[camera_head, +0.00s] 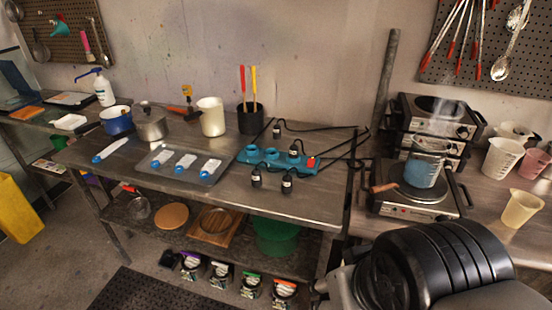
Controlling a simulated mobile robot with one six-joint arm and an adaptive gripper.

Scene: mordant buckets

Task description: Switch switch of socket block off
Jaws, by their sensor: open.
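A blue socket block (283,165) lies on the metal workbench (325,205), near its right end. A bright red switch (311,162) sits at the block's right end; which way it is tipped is too small to tell. A black plug (294,152) stands at the block, apparently in one of its sockets. What looks like my gripper (322,290) shows partly at the bottom edge, low in front of the bench and well away from the block. It is open and nothing shows in it; its fingertips are not clear.
Loose black plugs (287,184) lie before the block, and black cables run behind it. A black cup (251,119) with red and yellow-handled tools and a cream jug (211,117) stand behind. Stacked hot plates (430,128) stand right. My arm covers the lower right.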

